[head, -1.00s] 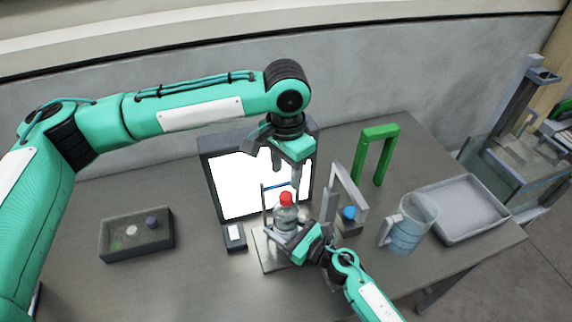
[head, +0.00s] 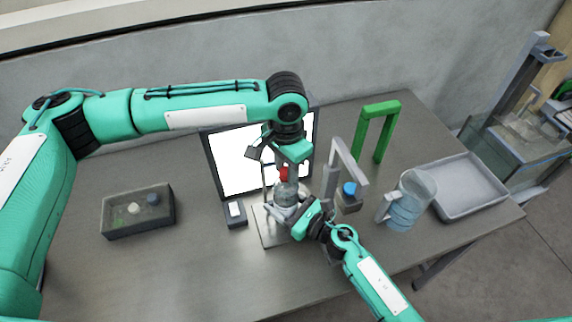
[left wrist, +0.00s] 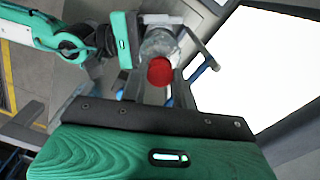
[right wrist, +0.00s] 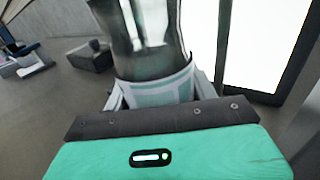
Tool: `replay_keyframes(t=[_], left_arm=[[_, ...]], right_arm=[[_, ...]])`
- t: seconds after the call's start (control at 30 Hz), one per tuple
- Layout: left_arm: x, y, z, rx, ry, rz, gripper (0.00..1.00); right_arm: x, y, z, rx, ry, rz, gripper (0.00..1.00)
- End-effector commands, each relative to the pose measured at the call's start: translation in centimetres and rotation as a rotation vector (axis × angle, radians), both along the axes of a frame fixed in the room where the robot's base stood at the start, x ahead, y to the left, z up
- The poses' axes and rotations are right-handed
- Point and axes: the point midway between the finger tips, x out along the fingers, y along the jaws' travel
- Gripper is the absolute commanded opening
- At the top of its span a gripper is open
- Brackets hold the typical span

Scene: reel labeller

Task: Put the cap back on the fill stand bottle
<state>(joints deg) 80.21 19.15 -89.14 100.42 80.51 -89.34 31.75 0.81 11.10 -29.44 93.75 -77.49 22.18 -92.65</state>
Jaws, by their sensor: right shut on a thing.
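A clear bottle (head: 286,191) stands upright at the small stand (head: 268,232) in front of the white screen. A red cap (head: 283,174) sits at its top; how tightly it is seated I cannot tell. In the left wrist view the red cap (left wrist: 160,71) shows at the bottle's (left wrist: 160,44) mouth. My left gripper (head: 285,172) points down from above, its open fingers to either side of the cap; contact is unclear. My right gripper (head: 292,212) is shut on the bottle's lower body. In the right wrist view the bottle (right wrist: 155,70) stands between its fingers.
A grey frame (head: 345,160) with a blue-topped item (head: 349,190) stands right of the bottle. Further right are a clear jug (head: 408,205) and a grey tray (head: 470,210). A green arch (head: 380,108) stands behind.

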Motion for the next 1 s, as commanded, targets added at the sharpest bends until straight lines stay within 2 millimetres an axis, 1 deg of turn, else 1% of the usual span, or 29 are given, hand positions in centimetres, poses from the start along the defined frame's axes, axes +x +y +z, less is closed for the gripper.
replay_keyframes(t=[0.03,0.07,0.1,0.27,0.33,0.47,0.7,0.8,0.97,1.0], left_arm=[[0.01,-0.01,0.02,0.000,0.000,0.000,0.09],[0.01,-0.01,0.02,0.000,0.000,0.000,0.04],[0.01,-0.01,0.02,0.000,0.000,0.000,0.00],[0.01,-0.01,0.03,0.000,0.000,-0.009,0.00],[0.00,-0.01,0.02,0.000,0.000,-0.045,0.00],[0.00,0.00,0.00,-0.001,0.001,-0.202,0.00],[0.00,0.01,-0.02,-0.001,0.001,-0.584,0.00],[0.01,0.01,-0.05,0.000,0.000,-0.714,0.00],[0.04,0.02,-0.02,0.000,-0.001,-0.713,0.00],[0.04,0.02,-0.01,0.000,-0.001,-0.712,0.35]], right_arm=[[0.00,0.02,0.04,0.001,-0.001,0.000,0.00],[0.00,0.02,0.04,0.001,-0.001,0.000,0.00],[0.00,0.01,0.03,0.001,-0.001,0.000,0.00],[0.00,0.01,0.03,0.001,-0.001,0.000,0.00],[0.00,0.01,0.03,0.001,-0.001,0.000,0.00],[0.00,0.01,0.03,0.001,-0.001,0.000,0.00],[0.00,0.01,0.04,0.001,-0.001,0.000,0.00],[0.00,0.01,0.04,0.001,-0.001,0.000,0.00],[0.00,0.01,0.04,0.001,-0.001,0.000,0.00],[0.00,0.01,0.04,0.001,-0.001,0.000,0.00]])
